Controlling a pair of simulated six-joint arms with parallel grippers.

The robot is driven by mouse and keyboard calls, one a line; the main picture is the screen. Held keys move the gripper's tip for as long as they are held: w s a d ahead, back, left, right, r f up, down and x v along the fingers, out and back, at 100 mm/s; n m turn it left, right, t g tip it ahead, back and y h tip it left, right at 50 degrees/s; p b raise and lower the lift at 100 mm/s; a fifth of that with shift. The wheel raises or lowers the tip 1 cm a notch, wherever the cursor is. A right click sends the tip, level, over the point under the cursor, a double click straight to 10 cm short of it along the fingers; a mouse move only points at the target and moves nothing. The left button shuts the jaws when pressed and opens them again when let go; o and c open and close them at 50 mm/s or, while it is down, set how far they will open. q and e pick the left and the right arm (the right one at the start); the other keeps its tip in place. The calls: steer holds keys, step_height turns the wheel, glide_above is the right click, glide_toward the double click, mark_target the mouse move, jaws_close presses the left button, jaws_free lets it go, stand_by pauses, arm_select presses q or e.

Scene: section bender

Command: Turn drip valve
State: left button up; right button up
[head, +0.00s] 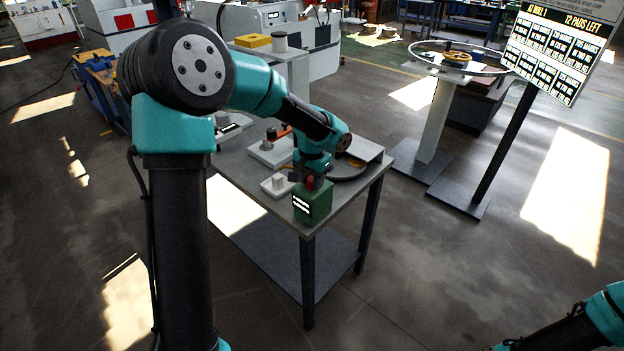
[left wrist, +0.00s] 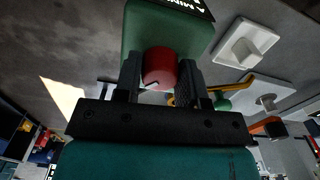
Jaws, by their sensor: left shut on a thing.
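The drip valve is a red round knob (left wrist: 159,68) on a green box (left wrist: 165,28) with a dark label. In the head view the green box (head: 314,203) stands at the near corner of a grey table, and the red knob (head: 310,183) shows on its top. My left gripper (head: 305,178) is over the box from above. In the left wrist view its two dark fingers (left wrist: 160,80) are shut on the red knob, one on each side. A small pale mark shows on the knob's face. My right gripper is out of view; only part of my right arm shows at the lower right.
The grey table (head: 240,178) also carries a small white block (head: 276,186), a white fixture with an orange part (head: 270,150) and a dark curved piece. A sign (head: 557,48) on a post and a stand with a ring (head: 459,55) are to the right. The floor in front is clear.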

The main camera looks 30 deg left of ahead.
mark_target(312, 179)
arm_select(q)
steer(key=o, duration=0.9)
steer(key=shift+r, duration=0.1)
step_height(312, 179, up, 17)
steer(key=shift+r, duration=0.15)
stand_by(0.4)
